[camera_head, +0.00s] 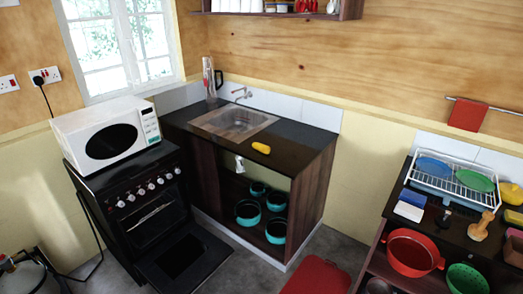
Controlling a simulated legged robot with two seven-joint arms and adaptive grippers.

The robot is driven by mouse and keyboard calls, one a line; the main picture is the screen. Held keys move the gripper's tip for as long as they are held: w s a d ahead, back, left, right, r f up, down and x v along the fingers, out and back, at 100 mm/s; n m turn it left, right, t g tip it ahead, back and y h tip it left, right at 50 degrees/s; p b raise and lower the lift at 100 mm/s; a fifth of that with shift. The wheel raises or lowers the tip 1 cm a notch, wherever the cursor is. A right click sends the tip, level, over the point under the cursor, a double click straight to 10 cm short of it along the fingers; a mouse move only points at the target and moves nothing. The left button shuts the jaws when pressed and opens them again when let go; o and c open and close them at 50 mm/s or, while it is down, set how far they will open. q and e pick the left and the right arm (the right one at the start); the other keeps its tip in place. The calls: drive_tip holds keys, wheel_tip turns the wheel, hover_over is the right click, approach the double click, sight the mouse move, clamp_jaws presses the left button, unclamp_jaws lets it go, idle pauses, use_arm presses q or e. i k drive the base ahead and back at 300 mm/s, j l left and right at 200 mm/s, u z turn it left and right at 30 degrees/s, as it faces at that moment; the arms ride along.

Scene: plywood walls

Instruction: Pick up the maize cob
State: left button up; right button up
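The maize cob (261,148) is small and yellow. It lies on the dark countertop (290,152) of the sink unit, in front and to the right of the sink, with open counter around it. Nothing is touching it from above. Neither of my grippers shows in the head view.
A metal sink (235,122) with a tap (241,94) is set in the counter. A white microwave (107,136) sits on a black stove (150,205) whose oven door is lowered. Teal pots (276,230) stand under the counter. A dish rack (450,178) stands at right. A red object (316,276) is at the bottom.

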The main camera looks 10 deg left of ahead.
sight(262, 148)
drive_tip(key=u, duration=1.3)
drive_tip(key=i+l, duration=0.6)
drive_tip(key=i, duration=0.05)
